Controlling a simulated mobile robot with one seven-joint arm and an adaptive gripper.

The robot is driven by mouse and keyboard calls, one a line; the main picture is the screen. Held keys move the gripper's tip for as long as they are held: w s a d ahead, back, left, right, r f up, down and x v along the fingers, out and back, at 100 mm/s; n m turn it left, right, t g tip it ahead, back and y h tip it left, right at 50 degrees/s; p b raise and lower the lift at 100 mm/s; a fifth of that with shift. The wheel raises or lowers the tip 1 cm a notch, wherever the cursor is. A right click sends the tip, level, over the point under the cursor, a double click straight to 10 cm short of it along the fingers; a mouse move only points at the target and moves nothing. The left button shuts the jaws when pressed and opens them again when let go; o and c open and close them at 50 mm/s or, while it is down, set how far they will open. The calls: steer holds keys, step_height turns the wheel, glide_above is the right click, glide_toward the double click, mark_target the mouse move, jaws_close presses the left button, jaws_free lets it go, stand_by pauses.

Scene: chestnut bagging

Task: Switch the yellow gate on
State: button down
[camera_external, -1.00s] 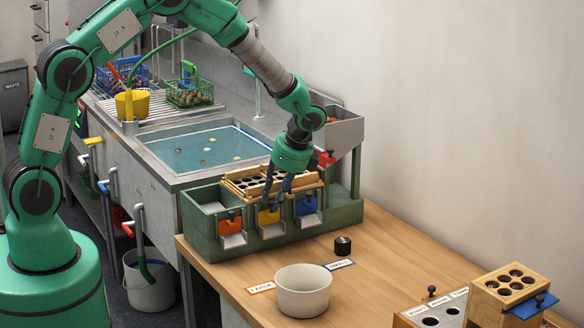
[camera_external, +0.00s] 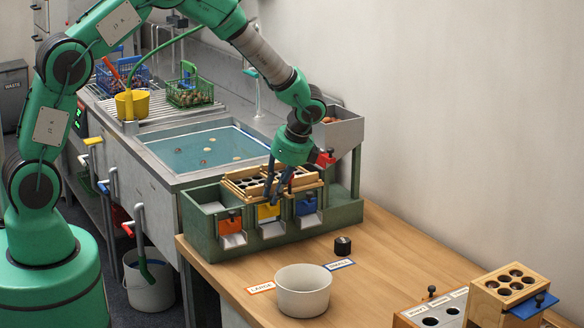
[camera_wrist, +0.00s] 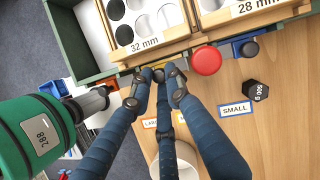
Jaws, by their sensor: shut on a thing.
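The yellow gate (camera_external: 268,212) is the middle one on the front of the green sorter (camera_external: 345,212), between an orange gate (camera_external: 230,226) and a blue gate (camera_external: 306,206). The chute beneath the yellow gate shows bare metal. My gripper (camera_external: 275,197) points down at the top of the yellow gate. In the wrist view its fingers (camera_wrist: 159,76) are closed together around the gate's small dark knob, which they mostly hide. Only a sliver of yellow shows there.
Wooden trays with round holes, marked 32 mm and 28 mm, sit on the sorter. A red round knob (camera_wrist: 206,60) is right of my fingers. A white bowl (camera_external: 303,291), a black weight (camera_external: 343,245) and size labels are on the table. A wooden block (camera_external: 512,283) stands at front right.

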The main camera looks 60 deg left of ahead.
steer(key=shift+r+p, duration=0.4)
steer(key=shift+r, duration=0.5)
steer(key=shift+w, duration=0.1)
steer(key=c, duration=1.9)
jaws_free()
steer(key=shift+r, duration=0.1)
steer(key=shift+v, duration=5.9)
steer(key=shift+d, duration=0.1)
